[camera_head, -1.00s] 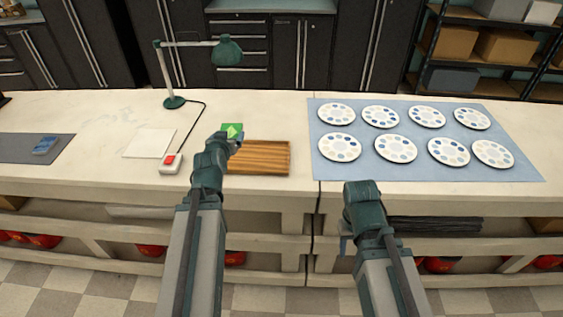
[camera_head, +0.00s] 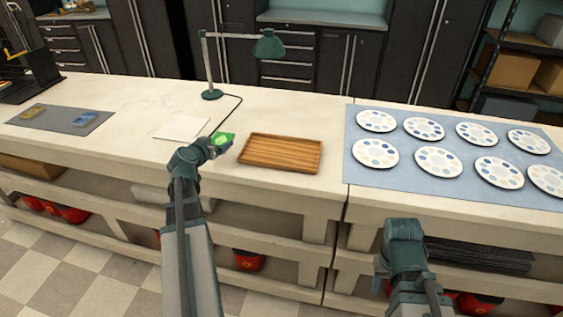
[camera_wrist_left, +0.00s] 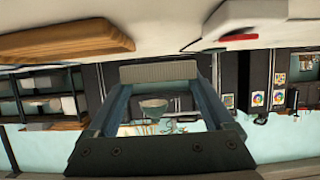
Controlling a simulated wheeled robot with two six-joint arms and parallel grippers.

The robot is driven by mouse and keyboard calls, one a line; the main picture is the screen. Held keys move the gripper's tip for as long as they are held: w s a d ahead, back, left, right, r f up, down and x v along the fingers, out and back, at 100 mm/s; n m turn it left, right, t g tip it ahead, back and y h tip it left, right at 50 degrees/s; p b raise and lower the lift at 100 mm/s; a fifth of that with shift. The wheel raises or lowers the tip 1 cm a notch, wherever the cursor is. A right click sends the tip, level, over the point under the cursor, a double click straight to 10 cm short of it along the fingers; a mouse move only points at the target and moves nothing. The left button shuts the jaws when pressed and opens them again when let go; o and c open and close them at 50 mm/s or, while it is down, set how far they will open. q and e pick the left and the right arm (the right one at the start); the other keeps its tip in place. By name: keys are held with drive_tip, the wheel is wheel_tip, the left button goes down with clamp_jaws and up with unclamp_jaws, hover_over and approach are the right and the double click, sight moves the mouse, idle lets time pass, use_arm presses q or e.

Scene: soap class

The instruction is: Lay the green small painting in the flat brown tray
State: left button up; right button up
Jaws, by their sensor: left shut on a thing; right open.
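The green small painting (camera_head: 223,140) is in my left gripper (camera_head: 214,146), whose jaws are shut on it. In the head view it appears just left of the flat brown tray (camera_head: 280,170), not over it. The tray is wooden, empty and lies on the white counter; part of it also shows at the upper left of the left wrist view (camera_wrist_left: 70,42). The painting's face is hard to make out in the wrist view. My right gripper is low in front of the counter, with its arm end (camera_head: 403,235) in view and its fingers hidden.
A blue mat (camera_head: 362,190) with several round palettes lies right of the tray. A white sheet (camera_head: 182,128) and a green lamp (camera_head: 211,92) stand behind and left. A red-and-white button box shows in the wrist view (camera_wrist_left: 240,22). A grey mat (camera_head: 60,120) holds two small items.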

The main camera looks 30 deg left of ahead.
use_arm(q)
drive_tip(key=shift+s+a+f, duration=0.1)
drive_tip(key=shift+a, duration=0.2)
drive_tip(key=b, duration=0.1)
hover_over(263, 154)
drive_tip(key=shift+s+a+f, duration=0.2)
drive_tip(key=shift+f, duration=0.5)
drive_tip(key=shift+w+d+f, duration=0.1)
drive_tip(key=shift+w+d, duration=0.2)
drive_tip(key=shift+d, duration=0.1)
wheel_tip(263, 154, down, 3)
drive_tip(key=b, duration=0.4)
drive_tip(key=shift+s+a+f, duration=0.1)
drive_tip(key=shift+f, duration=0.1)
drive_tip(key=shift+f, duration=0.2)
drive_tip(key=o, duration=1.1)
drive_tip(key=shift+r, duration=0.1)
